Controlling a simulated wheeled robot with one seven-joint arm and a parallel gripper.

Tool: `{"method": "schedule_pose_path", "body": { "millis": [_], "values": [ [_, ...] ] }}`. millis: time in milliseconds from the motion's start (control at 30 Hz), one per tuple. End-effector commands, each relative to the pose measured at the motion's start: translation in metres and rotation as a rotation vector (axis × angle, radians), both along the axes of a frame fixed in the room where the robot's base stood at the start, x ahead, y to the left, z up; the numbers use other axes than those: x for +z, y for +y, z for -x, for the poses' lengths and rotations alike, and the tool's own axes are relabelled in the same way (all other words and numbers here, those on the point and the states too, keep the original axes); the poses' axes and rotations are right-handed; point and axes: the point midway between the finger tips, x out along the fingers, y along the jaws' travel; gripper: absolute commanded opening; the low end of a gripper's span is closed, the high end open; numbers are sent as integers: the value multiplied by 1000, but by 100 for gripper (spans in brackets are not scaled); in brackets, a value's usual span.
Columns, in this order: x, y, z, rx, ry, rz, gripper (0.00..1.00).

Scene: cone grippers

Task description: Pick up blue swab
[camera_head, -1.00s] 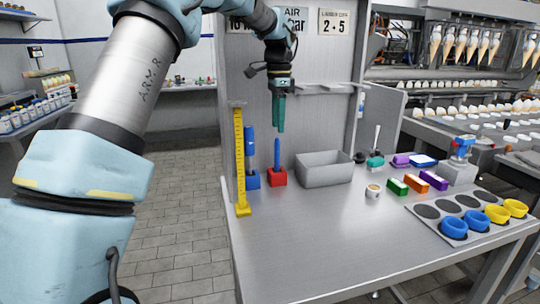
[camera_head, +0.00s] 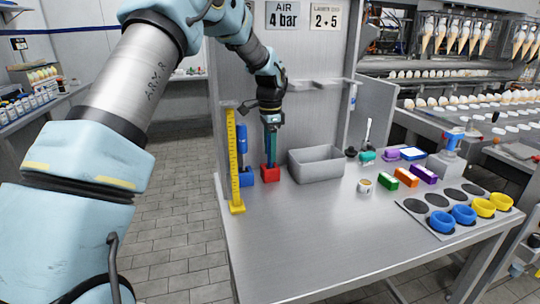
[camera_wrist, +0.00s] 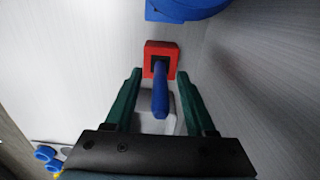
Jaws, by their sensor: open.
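A slim blue swab (camera_wrist: 160,98) stands upright in a square red holder (camera_wrist: 151,50), as the wrist view shows. In the head view the red holder (camera_head: 270,173) is on the steel table, and my gripper hides most of the swab. My gripper (camera_wrist: 160,76) points down over the holder with its green fingers apart. One finger is on each side of the swab, and I see gaps between them and it. In the head view my gripper (camera_head: 270,152) is just above the red holder.
A thicker blue cylinder in a blue holder (camera_head: 246,178) and a yellow ruler stand (camera_head: 234,165) are close on the left. A grey bin (camera_head: 316,164) is close on the right. A grey panel (camera_head: 300,85) rises behind. The table's front is clear.

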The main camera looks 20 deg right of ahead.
Motion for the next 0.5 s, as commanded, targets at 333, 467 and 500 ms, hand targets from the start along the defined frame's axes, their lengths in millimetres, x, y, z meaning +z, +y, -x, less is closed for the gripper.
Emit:
{"method": "schedule_pose_path", "body": {
  "millis": [333, 467, 500],
  "values": [
    [-1, 0, 0, 0, -1, 0, 42],
    [-1, 0, 0, 0, -1, 0, 27],
    [-1, 0, 0, 0, -1, 0, 23]
  ]
}}
